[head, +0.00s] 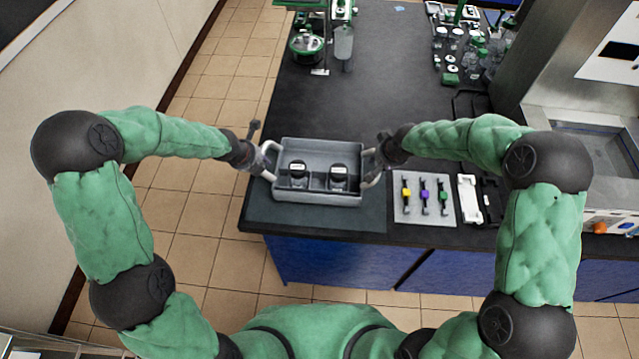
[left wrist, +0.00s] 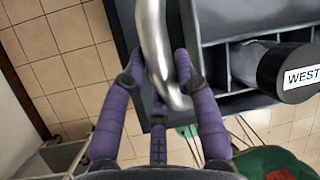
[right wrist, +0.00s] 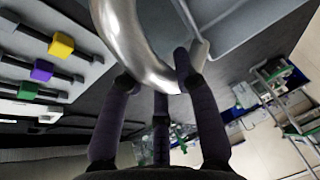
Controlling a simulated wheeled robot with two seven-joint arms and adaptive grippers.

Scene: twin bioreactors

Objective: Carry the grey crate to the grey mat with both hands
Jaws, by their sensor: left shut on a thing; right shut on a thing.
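The grey crate (head: 312,148) is in the middle of the head view, at the table's near left corner. It looks level and holds two black-capped vessels; one is labelled WEST in the left wrist view. My left gripper (head: 262,160) is shut on the crate's left handle (left wrist: 152,45). My right gripper (head: 375,163) is shut on the right handle (right wrist: 128,40). The dark grey mat (head: 345,218) shows in front of and under the crate. I cannot tell whether the crate touches the mat or hangs just above it.
A light grey board (head: 408,209) with yellow, purple and green clips lies just right of the mat. White and black holders stand beyond it. Glassware (head: 478,55) and green stands (head: 307,42) are at the back. The table middle behind the crate is clear.

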